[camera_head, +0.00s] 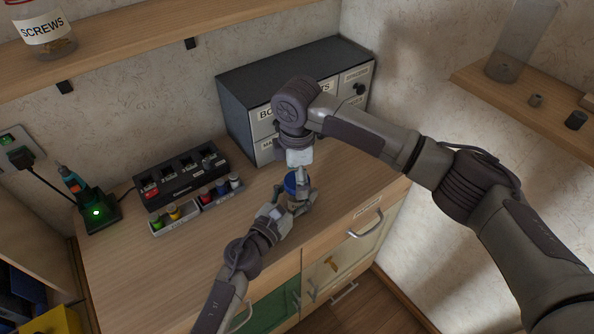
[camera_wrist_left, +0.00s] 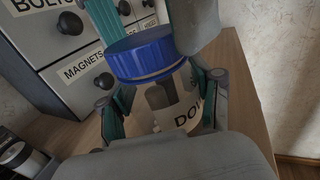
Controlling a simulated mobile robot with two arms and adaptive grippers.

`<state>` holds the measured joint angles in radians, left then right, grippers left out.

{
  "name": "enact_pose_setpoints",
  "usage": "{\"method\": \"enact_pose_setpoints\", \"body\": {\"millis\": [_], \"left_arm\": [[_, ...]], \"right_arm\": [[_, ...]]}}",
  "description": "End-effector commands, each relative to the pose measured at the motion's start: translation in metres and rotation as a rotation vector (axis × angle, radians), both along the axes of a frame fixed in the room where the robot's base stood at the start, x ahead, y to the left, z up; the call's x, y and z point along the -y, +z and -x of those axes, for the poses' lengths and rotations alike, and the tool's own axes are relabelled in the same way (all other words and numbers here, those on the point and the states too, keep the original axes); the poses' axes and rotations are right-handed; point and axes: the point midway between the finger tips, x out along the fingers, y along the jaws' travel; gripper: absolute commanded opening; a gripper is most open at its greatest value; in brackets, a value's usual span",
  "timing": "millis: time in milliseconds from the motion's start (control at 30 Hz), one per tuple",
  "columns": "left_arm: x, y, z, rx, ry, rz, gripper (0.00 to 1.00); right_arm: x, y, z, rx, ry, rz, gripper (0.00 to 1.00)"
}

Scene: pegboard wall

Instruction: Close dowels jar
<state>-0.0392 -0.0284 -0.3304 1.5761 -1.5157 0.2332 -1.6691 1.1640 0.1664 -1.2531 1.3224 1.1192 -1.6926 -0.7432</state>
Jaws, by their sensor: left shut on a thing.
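The dowels jar (camera_wrist_left: 165,105) is clear with a white label reading "DO…". My left gripper (camera_head: 297,204) is shut around its body and holds it upright over the counter's front part. The blue lid (camera_wrist_left: 140,54) is at the jar's mouth, slightly tilted in the left wrist view. I cannot tell whether it is fully seated. The lid also shows in the head view (camera_head: 290,184). My right gripper (camera_head: 301,172) comes down from above, with its fingers at either side of the lid. Whether they press on the lid is not clear.
A grey drawer cabinet (camera_head: 243,92) stands behind the jar. To the left are a black charger rack (camera_head: 160,172), small bins with coloured items (camera_head: 175,218), and a tool on a lit dock (camera_head: 97,212). The wooden counter (camera_head: 165,285) is clear at front left.

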Motion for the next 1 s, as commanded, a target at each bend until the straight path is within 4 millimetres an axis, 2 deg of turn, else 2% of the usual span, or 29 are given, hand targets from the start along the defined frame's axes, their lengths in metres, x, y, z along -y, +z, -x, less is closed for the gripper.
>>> {"method": "enact_pose_setpoints", "body": {"millis": [133, 167, 500, 533, 667, 900, 1000], "left_arm": [[0.0001, 0.0002, -0.0001, 0.0, 0.0, 0.0, 0.0], [0.0001, 0.0002, -0.0001, 0.0, 0.0, 0.0, 0.0], [0.0001, 0.0002, 0.0, 0.0, 0.0, 0.0, 0.0], [0.0001, 0.0002, 0.0, 0.0, 0.0, 0.0, 0.0], [0.0001, 0.0002, 0.0, 0.001, 0.0, 0.001, 0.0], [0.0002, 0.0003, 0.0, 0.001, 0.0, 0.001, 0.0], [0.0003, 0.0003, 0.0001, 0.001, -0.001, 0.001, 0.0]], "right_arm": [[0.0002, 0.0, 0.0, 0.0, 0.0, 0.0, 0.81], [0.0002, 0.0, 0.0, 0.0, 0.0, 0.0, 0.78], [0.0002, 0.0003, 0.0, 0.0, 0.0, 0.0, 0.21], [0.0002, 0.0003, 0.0, 0.0, 0.0, 0.0, 0.18], [-0.0001, -0.0003, 0.0003, -0.001, -0.061, 0.0, 0.18], [-0.0007, -0.0003, 0.0003, -0.001, -0.445, -0.002, 0.18], [-0.0001, 0.0003, -0.0004, 0.002, -0.431, 0.0, 0.18]]}}
